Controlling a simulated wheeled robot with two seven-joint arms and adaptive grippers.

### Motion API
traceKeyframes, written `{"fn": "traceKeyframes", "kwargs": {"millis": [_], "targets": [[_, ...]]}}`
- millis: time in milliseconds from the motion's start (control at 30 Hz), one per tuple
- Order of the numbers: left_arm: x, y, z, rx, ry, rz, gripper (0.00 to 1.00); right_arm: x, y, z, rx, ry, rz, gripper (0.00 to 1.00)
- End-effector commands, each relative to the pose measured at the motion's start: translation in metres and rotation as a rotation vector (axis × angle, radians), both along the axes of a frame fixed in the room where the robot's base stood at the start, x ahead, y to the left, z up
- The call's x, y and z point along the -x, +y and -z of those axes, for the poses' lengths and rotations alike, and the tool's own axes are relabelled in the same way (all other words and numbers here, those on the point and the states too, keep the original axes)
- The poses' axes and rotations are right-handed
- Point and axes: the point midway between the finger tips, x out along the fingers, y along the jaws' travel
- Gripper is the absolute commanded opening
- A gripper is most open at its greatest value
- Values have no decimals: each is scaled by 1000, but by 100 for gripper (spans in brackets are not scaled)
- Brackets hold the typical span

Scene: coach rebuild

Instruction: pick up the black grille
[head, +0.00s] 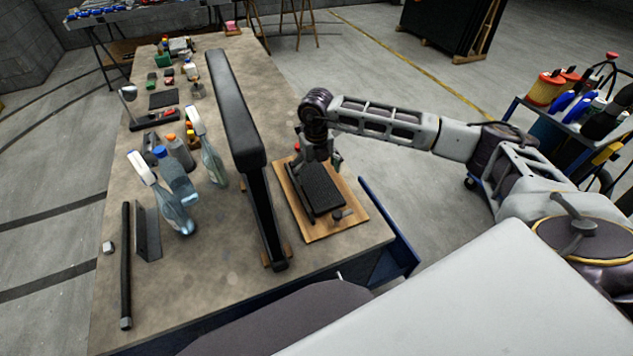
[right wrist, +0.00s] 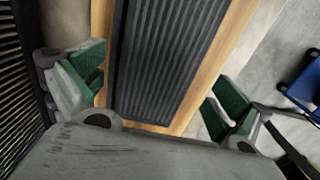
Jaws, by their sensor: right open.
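The black grille (head: 322,188) is a flat dark rectangular piece lying on a wooden board (head: 348,217) at the right side of the workbench. In the right wrist view its ribbed surface (right wrist: 165,55) runs up the middle of the picture. My right gripper (head: 318,158) is over the far part of the grille, pointing down. In the right wrist view the gripper (right wrist: 162,92) is open, with green-padded fingers apart on either side of the grille and nothing held. My left gripper is not in view.
A long black padded piece (head: 232,105) stands just left of the board. Spray bottles (head: 176,192), a black bar (head: 126,265) and small tools crowd the left of the workbench (head: 215,265). A cart with bottles (head: 560,120) stands at the right.

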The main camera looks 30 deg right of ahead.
Motion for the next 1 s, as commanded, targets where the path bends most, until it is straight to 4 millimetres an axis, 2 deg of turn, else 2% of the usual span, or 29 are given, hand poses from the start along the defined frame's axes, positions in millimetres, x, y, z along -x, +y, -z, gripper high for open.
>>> {"fn": "traceKeyframes", "kwargs": {"millis": [100, 300, 833, 1000], "targets": [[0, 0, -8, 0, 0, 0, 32, 2, 0, 11, 0, 2, 0, 100], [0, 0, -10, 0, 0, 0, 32, 1, 0, 29, 0, 2, 1, 100], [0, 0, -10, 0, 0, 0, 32, 1, 0, 32, 0, 0, 0, 100], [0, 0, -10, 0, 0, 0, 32, 1, 0, 32, 0, 0, 0, 78]]}}
